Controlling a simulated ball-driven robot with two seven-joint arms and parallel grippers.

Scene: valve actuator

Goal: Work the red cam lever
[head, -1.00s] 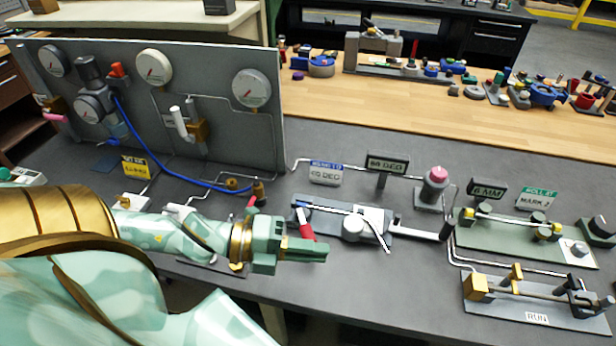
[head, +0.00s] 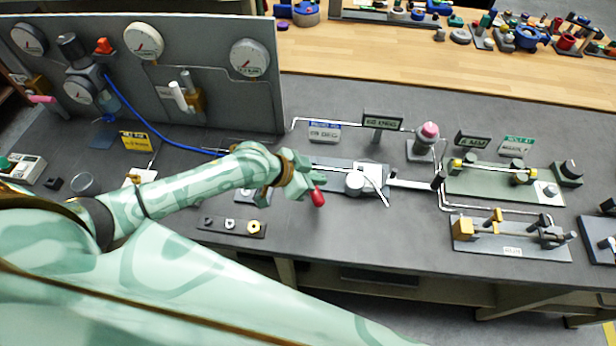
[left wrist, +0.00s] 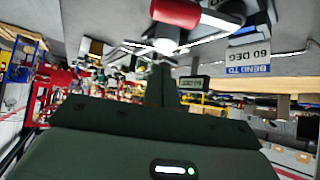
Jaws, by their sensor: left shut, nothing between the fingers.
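The red cam lever (head: 317,197) shows as a red handle just right of and below my left gripper (head: 299,188) in the head view. Its pivot end is hidden behind my wrist. My left gripper is shut with nothing between its fingers, and its fingertips are mostly hidden in the head view. The left wrist view shows the lever's red handle (left wrist: 175,12) at the top edge, just beyond the shut fingers (left wrist: 163,85). I cannot tell whether they touch. The tube bender (head: 355,183) with its light-coloured arm lies right of the lever. My right gripper is out of view.
A BEND TO sign (head: 325,131) stands behind the bender. A pink-topped post (head: 427,135) and a green fixture plate (head: 490,184) are to the right. A small tray with nuts (head: 231,226) lies in front. The gauge panel (head: 215,110) stands at the back left.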

